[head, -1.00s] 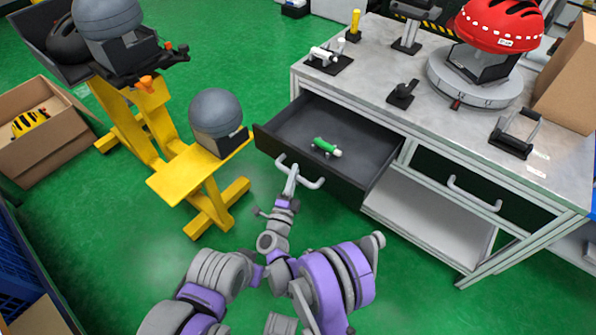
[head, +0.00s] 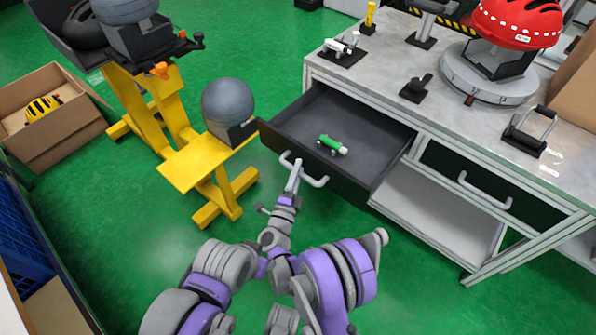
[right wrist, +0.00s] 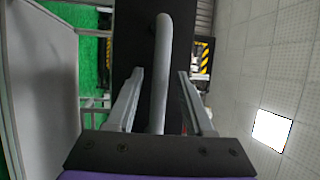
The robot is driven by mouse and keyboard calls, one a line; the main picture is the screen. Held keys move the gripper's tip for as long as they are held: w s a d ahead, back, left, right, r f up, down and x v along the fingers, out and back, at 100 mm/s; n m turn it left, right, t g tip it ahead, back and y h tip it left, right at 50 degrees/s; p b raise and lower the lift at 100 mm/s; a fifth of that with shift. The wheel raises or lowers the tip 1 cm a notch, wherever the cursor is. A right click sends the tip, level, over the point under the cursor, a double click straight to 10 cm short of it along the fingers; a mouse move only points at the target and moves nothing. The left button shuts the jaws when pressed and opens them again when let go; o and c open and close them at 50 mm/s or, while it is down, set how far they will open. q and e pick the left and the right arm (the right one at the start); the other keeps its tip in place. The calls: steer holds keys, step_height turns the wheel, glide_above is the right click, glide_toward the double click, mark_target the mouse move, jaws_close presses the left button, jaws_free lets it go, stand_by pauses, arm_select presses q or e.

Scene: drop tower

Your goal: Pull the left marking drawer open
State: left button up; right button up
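The left marking drawer (head: 350,120) in the head view is pulled well out of the grey workbench. A green cylinder with white ends (head: 332,145) lies inside it. The drawer's pale bar handle (head: 316,181) is on its dark front. My right gripper (head: 294,178) is at the left part of this handle. In the right wrist view the handle bar (right wrist: 161,75) runs between the two fingers of my right gripper (right wrist: 160,80), with a visible gap on both sides. My left gripper cannot be made out.
A closed drawer with a handle (head: 484,190) is to the right. The benchtop (head: 380,75) carries a red helmet (head: 515,22) and several fixtures. A yellow stand (head: 195,160) with a grey ball (head: 228,103) is close to the drawer's left corner.

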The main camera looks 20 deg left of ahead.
steer(key=s+f, duration=0.2)
steer(key=s, duration=0.8)
steer(key=shift+s+d+p, duration=0.3)
steer(key=shift+p, duration=0.15)
